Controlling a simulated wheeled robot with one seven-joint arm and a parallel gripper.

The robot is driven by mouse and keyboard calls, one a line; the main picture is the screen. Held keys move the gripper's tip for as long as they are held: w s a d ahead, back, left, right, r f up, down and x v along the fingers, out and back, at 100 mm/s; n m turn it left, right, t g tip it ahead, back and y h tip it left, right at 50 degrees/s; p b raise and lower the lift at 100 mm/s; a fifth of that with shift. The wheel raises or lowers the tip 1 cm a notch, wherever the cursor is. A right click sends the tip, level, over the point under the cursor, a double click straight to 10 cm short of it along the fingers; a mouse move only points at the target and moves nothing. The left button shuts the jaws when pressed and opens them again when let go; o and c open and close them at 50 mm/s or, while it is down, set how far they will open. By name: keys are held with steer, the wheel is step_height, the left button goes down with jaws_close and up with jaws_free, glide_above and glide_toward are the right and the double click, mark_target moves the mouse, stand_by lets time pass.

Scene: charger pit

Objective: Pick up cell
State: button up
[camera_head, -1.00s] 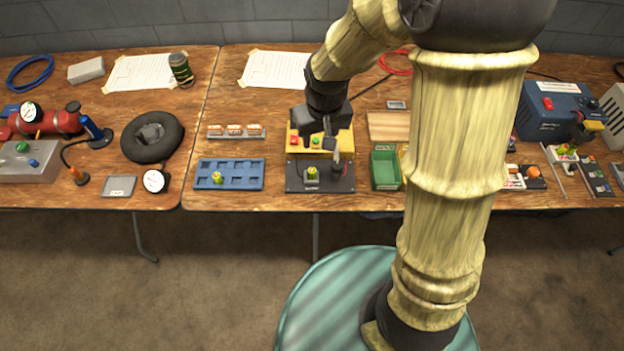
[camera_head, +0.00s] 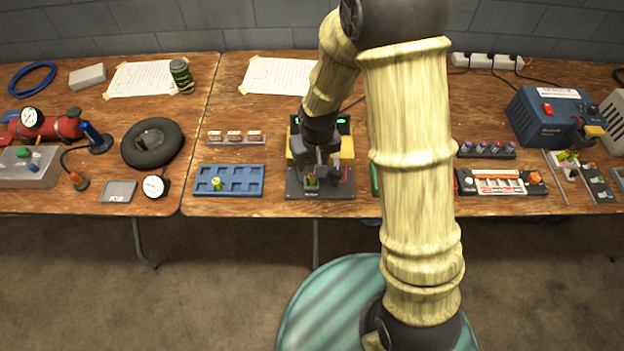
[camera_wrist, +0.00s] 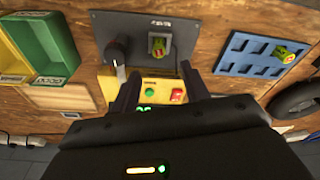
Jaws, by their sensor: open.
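One green-and-yellow cell (camera_wrist: 157,45) stands in a square socket on the dark plate (camera_wrist: 180,27) of the charger, and it shows in the head view (camera_head: 311,181) partly behind my gripper. A similar cell (camera_head: 217,184) sits in a pocket of the blue tray (camera_head: 240,191); the wrist view shows it too (camera_wrist: 285,53). My gripper (camera_wrist: 160,80) is open and empty, its two fingers apart and pointing toward the charger plate. The socketed cell appears ahead of the fingertips, roughly in line with the gap between them. Exact height above it is unclear.
A black lever (camera_wrist: 116,52) stands on the plate beside the socketed cell. The yellow box (camera_wrist: 158,92) with red and green buttons is at the plate's back. A green bin (camera_wrist: 43,45) is to one side. Bare wood lies between plate and blue tray.

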mark_target(312, 176)
steer(key=shift+w+f, duration=0.15)
steer(key=shift+f, duration=0.7)
steer(key=shift+w+f, duration=0.1)
steer(key=shift+f, duration=0.7)
steer(key=shift+w+f, duration=0.2)
steer(key=shift+f, duration=1.1)
steer(key=shift+w+f, duration=0.2)
steer(key=shift+f, duration=1.05)
steer(key=shift+a, duration=0.1)
steer(key=shift+c, duration=0.3)
jaws_close()
